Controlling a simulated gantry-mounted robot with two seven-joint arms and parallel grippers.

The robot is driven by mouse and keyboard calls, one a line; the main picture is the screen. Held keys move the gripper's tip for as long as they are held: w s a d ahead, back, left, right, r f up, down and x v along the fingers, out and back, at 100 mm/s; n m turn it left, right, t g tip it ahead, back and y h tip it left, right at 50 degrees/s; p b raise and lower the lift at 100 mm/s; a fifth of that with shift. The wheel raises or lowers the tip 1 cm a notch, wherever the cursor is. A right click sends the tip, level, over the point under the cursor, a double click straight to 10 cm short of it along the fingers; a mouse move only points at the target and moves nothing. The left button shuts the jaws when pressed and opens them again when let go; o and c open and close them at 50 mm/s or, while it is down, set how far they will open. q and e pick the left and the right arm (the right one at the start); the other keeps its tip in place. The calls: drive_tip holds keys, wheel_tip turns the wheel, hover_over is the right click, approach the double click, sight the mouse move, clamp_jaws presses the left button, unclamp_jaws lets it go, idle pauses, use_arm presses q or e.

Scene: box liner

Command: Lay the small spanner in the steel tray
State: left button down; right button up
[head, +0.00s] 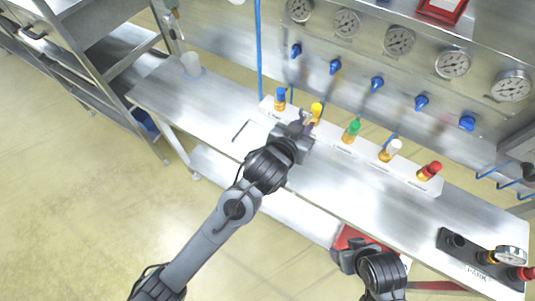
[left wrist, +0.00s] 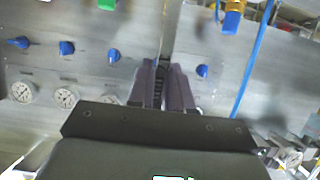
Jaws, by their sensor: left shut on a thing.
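My left gripper (head: 306,119) is over the bench, right beside the yellow-capped fitting (head: 316,109). In the left wrist view its two fingers (left wrist: 166,88) are close together. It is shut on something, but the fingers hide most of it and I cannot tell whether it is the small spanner. A thin dark L-shaped piece (head: 241,131) lies on the bench left of the gripper; I cannot tell what it is. I cannot make out the steel tray with certainty. My right gripper (head: 350,258) is low, in front of the bench; its fingers do not show clearly.
Blue (head: 280,98), green (head: 351,131), white (head: 390,150) and red (head: 430,171) capped fittings stand along a white strip. Gauges and blue valves line the panel behind. A cup (head: 191,64) stands on the left; a black gauge block (head: 480,258) is at right. A red tray (head: 362,238) is below.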

use_arm(q)
drive_tip(key=shift+w+a+f+b, duration=0.15)
drive_tip(key=shift+f+b, duration=0.3)
drive_tip(key=shift+f, duration=0.4)
drive_tip(key=shift+w+a+f+b, duration=0.25)
drive_tip(key=shift+w+a+f, duration=0.95)
drive_tip(key=shift+a+f, duration=0.5)
drive_tip(key=shift+w+a+f+b, duration=0.25)
drive_tip(key=shift+w+a+f, duration=1)
drive_tip(key=shift+f, duration=0.8)
drive_tip(key=shift+w+a+f+b, duration=0.25)
drive_tip(key=shift+w+a+f, duration=0.95)
drive_tip(key=shift+a+f, duration=0.5)
drive_tip(key=shift+d+f, duration=0.1)
drive_tip(key=shift+d, duration=0.15)
use_arm(e)
wheel_tip(320, 180, down, 3)
drive_tip(key=shift+f, duration=0.1)
use_arm(q)
drive_tip(key=shift+f, duration=0.1)
drive_tip(key=c, duration=1)
unclamp_jaws()
drive_tip(key=shift+c, duration=0.2)
